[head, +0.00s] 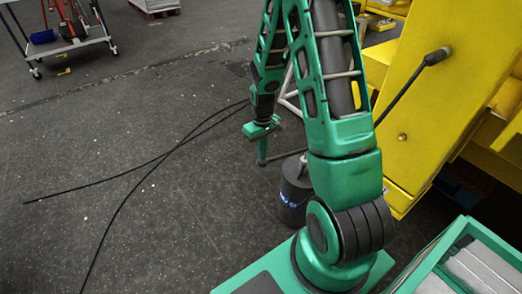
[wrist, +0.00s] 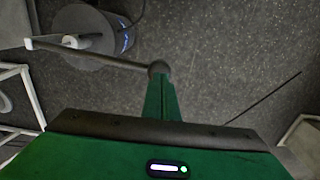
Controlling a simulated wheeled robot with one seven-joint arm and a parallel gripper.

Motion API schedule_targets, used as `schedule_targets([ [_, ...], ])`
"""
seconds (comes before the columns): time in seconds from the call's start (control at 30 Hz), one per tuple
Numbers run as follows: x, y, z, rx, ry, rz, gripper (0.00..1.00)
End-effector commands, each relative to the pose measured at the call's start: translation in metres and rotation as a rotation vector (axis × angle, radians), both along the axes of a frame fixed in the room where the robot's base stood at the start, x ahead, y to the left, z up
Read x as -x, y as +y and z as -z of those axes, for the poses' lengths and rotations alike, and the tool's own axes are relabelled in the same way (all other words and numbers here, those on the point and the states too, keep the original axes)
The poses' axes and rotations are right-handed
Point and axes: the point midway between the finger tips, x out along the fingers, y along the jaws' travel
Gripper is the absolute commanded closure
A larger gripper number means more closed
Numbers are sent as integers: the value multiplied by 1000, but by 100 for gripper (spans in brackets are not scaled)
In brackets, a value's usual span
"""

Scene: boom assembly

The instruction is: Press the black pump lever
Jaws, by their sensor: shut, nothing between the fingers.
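The black pump (head: 294,190) is a dark cylinder with a blue label. It stands on the floor behind my arm in the head view, partly hidden. In the wrist view the pump (wrist: 85,40) is at the upper left. Its thin black lever (wrist: 100,57) runs right from the pump top to a round knob (wrist: 158,68). The lever (head: 282,157) also shows in the head view. My gripper (head: 262,152) points down, its shut green fingers (wrist: 158,90) empty. The fingertips are right at the knob. I cannot tell whether they touch it.
A yellow machine (head: 425,95) with a black hose (head: 410,88) stands at the right. A pale metal frame (wrist: 15,95) is near the pump. Black cables (head: 165,158) lie on the open dark floor at the left. A wheeled cart (head: 70,42) is far left.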

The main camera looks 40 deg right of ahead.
Motion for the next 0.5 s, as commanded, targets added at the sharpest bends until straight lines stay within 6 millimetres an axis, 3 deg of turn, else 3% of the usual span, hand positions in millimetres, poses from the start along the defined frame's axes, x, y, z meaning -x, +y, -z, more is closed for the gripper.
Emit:
schedule_targets([
  [0.27,0,2,4,9,2,-1,100],
  [0.5,2,16,37,98,4,-4,100],
])
